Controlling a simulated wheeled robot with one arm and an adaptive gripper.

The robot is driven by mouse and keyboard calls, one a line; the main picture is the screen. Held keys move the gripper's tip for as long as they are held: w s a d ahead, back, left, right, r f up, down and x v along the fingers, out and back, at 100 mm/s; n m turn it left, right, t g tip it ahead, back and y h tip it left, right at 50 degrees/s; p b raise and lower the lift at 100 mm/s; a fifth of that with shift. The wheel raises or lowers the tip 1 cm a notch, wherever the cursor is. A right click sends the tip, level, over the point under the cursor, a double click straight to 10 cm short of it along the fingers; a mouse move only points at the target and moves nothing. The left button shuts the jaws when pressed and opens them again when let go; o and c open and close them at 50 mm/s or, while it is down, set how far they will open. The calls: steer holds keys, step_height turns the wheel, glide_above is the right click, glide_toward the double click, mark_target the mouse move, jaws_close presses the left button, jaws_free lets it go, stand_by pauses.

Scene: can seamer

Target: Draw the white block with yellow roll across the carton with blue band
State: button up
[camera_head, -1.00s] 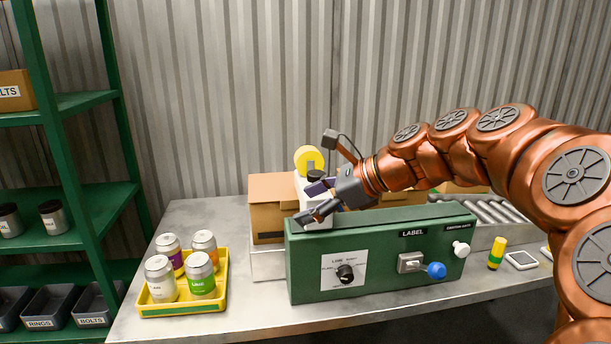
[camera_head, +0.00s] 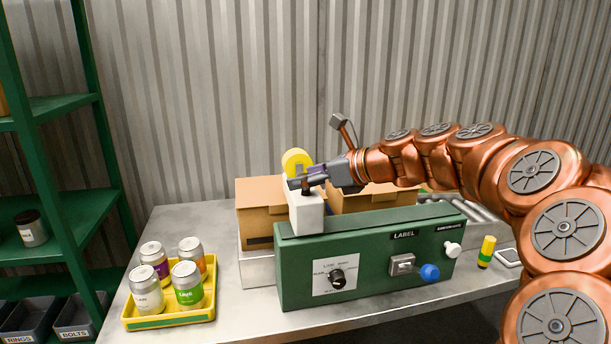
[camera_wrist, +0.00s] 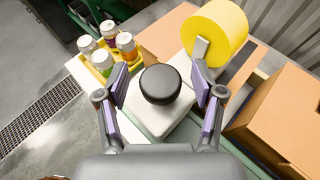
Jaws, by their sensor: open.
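My gripper (camera_head: 300,180) is open at the top of the block. In the wrist view its fingers (camera_wrist: 161,92) stand on either side of the knob, with gaps showing. A brown carton (camera_head: 262,203) sits just left of the block and another carton (camera_head: 375,198) sits right of it. No blue band shows on either visible carton.
A yellow tray (camera_head: 170,316) of several cans is at the left. The bare tabletop (camera_head: 222,290) lies between tray and panel. Green shelves stand farther left.

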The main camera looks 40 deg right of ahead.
steer(key=shift+w, duration=0.15)
jaws_close()
stand_by(0.6)
